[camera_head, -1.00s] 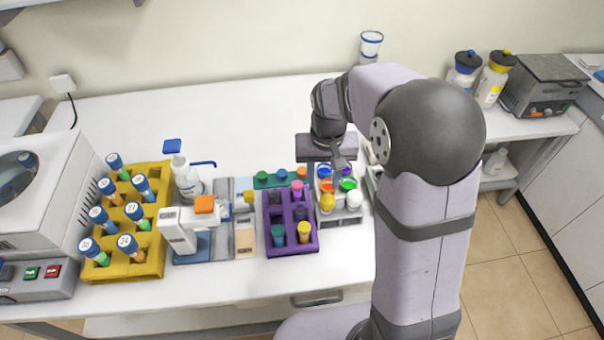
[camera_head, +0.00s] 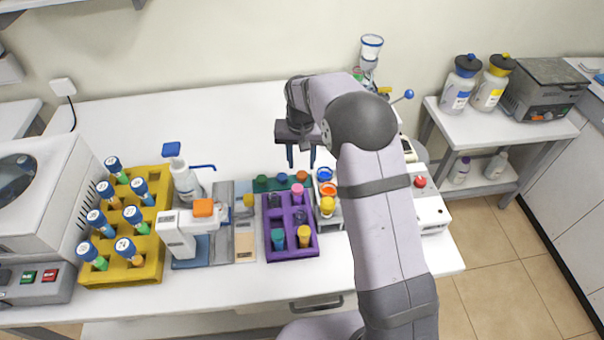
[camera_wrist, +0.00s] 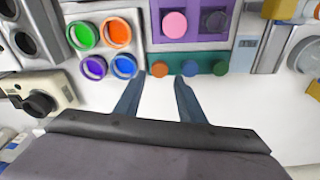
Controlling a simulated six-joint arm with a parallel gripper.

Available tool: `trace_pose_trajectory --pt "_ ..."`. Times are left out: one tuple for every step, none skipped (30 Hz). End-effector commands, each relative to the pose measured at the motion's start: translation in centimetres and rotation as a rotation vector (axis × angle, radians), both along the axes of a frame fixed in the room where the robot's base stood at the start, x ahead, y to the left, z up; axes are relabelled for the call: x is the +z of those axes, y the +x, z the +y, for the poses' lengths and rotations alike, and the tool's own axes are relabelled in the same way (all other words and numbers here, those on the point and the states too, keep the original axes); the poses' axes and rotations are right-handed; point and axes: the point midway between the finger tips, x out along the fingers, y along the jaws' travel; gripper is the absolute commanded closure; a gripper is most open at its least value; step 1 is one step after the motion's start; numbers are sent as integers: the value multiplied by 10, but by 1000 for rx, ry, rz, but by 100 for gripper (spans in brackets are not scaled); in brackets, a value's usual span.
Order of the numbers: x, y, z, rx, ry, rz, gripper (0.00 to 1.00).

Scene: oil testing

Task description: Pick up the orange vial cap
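The orange vial cap (camera_head: 301,176) sits at the right end of a small green rack (camera_head: 262,185), beside a blue cap (camera_head: 282,178) and a green cap (camera_head: 262,180). In the wrist view the orange cap (camera_wrist: 160,69) shows at the left end of that rack, just beyond and between my fingertips. My gripper (camera_head: 301,163) points down above and slightly behind the cap. Its two fingers (camera_wrist: 160,77) are apart with nothing between them. The height of the fingertips over the cap is hard to judge.
A purple rack (camera_head: 265,245) with several caps stands directly in front of the green rack. A grey rack of open colored jars (camera_wrist: 98,42) is close beside the cap. The white table behind the green rack (camera_head: 225,125) is clear.

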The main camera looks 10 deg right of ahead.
Motion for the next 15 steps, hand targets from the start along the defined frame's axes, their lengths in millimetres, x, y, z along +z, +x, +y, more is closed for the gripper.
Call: trace_pose_trajectory --pt "-1 0 0 0 0 -1 64" --pt "-1 0 0 0 0 -1 64" --pt "-1 0 0 0 0 -2 64" --pt "-2 1 0 0 0 -1 64" --pt "-3 1 0 0 0 -1 64" --pt "-4 1 -1 0 0 0 64" --pt "-6 1 -1 0 -1 2 64" --pt "-8 1 -1 0 -1 2 64" --pt "-12 2 -1 0 -1 2 64" --pt "-15 2 -2 0 0 3 64" --pt "-18 2 -2 0 0 3 64" --pt "-23 3 -2 0 0 3 64" --pt "-26 4 -2 0 0 3 64" --pt "-29 4 -3 0 0 3 64" --pt "-35 5 -3 0 -1 2 64"
